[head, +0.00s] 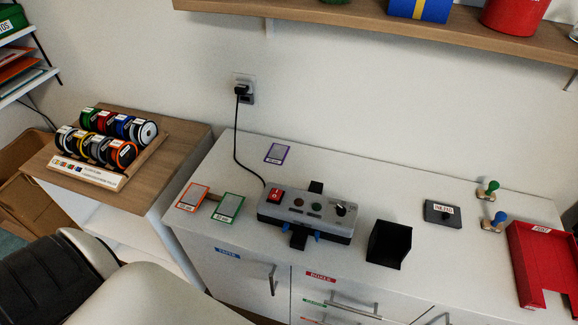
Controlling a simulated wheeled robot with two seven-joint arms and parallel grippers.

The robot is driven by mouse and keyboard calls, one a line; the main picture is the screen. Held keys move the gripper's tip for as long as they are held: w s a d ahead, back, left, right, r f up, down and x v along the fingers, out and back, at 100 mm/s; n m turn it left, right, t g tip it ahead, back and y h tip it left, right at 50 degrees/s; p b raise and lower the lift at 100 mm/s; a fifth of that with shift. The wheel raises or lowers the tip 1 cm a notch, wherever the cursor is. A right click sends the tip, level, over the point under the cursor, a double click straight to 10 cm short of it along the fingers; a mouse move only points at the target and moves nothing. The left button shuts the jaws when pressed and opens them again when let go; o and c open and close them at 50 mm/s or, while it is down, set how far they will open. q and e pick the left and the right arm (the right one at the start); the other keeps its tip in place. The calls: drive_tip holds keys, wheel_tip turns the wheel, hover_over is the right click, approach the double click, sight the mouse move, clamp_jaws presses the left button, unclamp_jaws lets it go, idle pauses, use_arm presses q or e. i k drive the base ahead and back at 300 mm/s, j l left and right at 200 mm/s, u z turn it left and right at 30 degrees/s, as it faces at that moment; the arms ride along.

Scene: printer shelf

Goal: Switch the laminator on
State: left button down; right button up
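The laminator, a grey box (306,211), sits on the white cabinet top. A red rocker switch (274,196) with white marks is at its left end; I cannot tell its position. Beside it on the top are a small dark red lamp, a green button or lamp (316,206) and a black knob (341,209) at the right end. A black strip shows behind and in front of the box, with blue parts at its front edge. A black cord runs from it to the wall socket (244,90). Neither gripper is in view.
A black open bin (389,244) stands right of the laminator. Orange and green framed cards (228,208) lie left of it. An ink pad, two stamps and a red tray (540,262) are farther right. A spool rack (105,143) stands left; a wooden shelf (400,35) hangs above.

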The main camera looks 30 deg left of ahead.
sight(276, 194)
drive_tip(key=i+j, duration=0.1)
drive_tip(key=i, duration=0.25)
drive_tip(key=u, duration=1.6)
